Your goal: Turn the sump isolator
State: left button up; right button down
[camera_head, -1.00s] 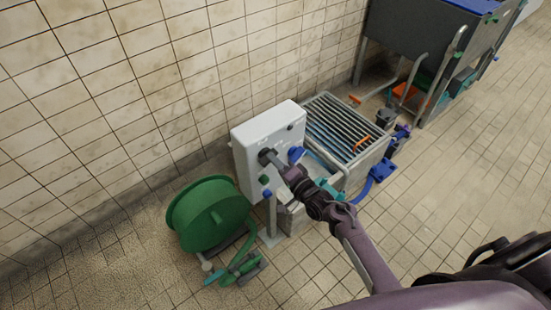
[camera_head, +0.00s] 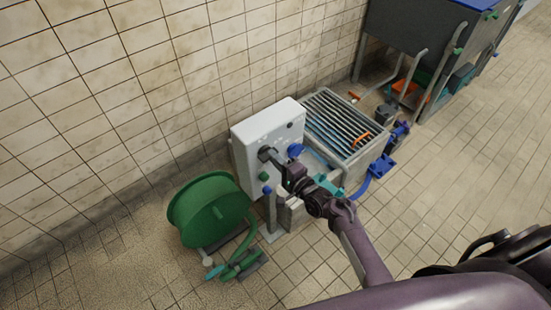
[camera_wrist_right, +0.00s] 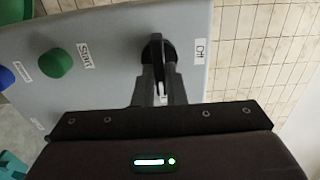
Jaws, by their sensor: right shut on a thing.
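The sump isolator is a dark rotary knob on the front of a pale grey control box (camera_head: 262,125). In the wrist view, the knob (camera_wrist_right: 153,45) sits between my right gripper's fingers, beside a small white label (camera_wrist_right: 200,49) that is hard to read. My right gripper (camera_head: 273,158) reaches the box from the lower right and is shut on the knob; it also shows in the wrist view (camera_wrist_right: 156,84). The fingers hide part of the knob. My left gripper is not in view.
A green START button (camera_wrist_right: 56,62) and a blue button (camera_wrist_right: 6,77) are on the same panel. A green hose reel (camera_head: 205,212) stands left of the box. A grated sump (camera_head: 345,125) with blue pipework lies to its right.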

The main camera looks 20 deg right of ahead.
jog(key=c, duration=1.5)
grip_release()
jog(key=shift+s, duration=0.1)
jog(key=v, duration=0.7)
jog(key=shift+s+d+b, duration=0.15)
jog(key=shift+s+b, duration=0.15)
jog(key=shift+f, duration=0.1)
